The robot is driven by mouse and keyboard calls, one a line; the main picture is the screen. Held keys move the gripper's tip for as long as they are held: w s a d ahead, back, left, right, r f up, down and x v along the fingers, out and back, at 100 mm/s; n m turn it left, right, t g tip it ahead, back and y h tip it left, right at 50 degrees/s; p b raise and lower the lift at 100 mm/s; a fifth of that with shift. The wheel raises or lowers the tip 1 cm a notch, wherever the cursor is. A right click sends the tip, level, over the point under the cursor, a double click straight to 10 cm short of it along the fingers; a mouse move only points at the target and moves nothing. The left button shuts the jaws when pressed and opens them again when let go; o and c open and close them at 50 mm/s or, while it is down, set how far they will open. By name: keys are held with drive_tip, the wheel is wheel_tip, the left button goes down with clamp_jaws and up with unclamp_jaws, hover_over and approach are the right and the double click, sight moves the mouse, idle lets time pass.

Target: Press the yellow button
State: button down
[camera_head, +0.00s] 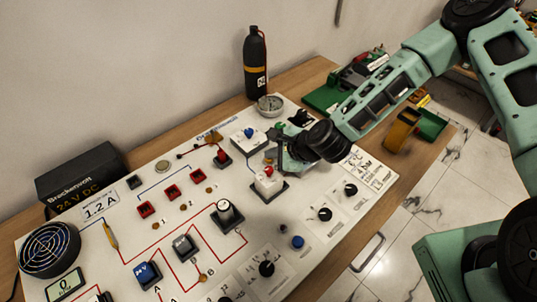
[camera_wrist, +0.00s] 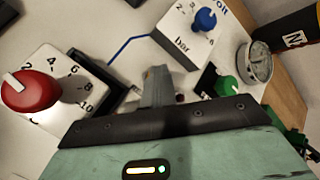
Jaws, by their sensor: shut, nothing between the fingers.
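I cannot make out a yellow button in either view; part of the white board (camera_head: 150,215) is hidden behind my gripper and wrist. My gripper (camera_head: 281,152) is low over the upper right part of the board, and its fingers are partly hidden in the head view. In the wrist view my gripper (camera_wrist: 157,77) is shut and empty. It lies between a white block with a red knob (camera_wrist: 30,90) and a white block with a blue knob (camera_wrist: 205,18). A green knob (camera_wrist: 228,86) is right of the fingers. I cannot tell whether the fingertips touch anything.
A round gauge (camera_wrist: 255,62) stands near the board's back edge. A black bottle (camera_head: 256,65) is behind it. A black power box (camera_head: 80,172) and a fan (camera_head: 49,249) are at left. A yellow-brown cup (camera_head: 401,131) stands on the wooden table to the right.

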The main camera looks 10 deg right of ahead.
sight(272, 163)
drive_tip(key=shift+r, duration=0.3)
drive_tip(key=shift+w+r, duration=0.1)
drive_tip(key=shift+r, duration=0.1)
drive_tip(key=shift+r+p, duration=0.3)
drive_tip(key=shift+p, duration=0.05)
wheel_tip(272, 163, up, 4)
drive_tip(key=p, duration=0.3)
drive_tip(key=shift+r, duration=0.15)
idle(0.4)
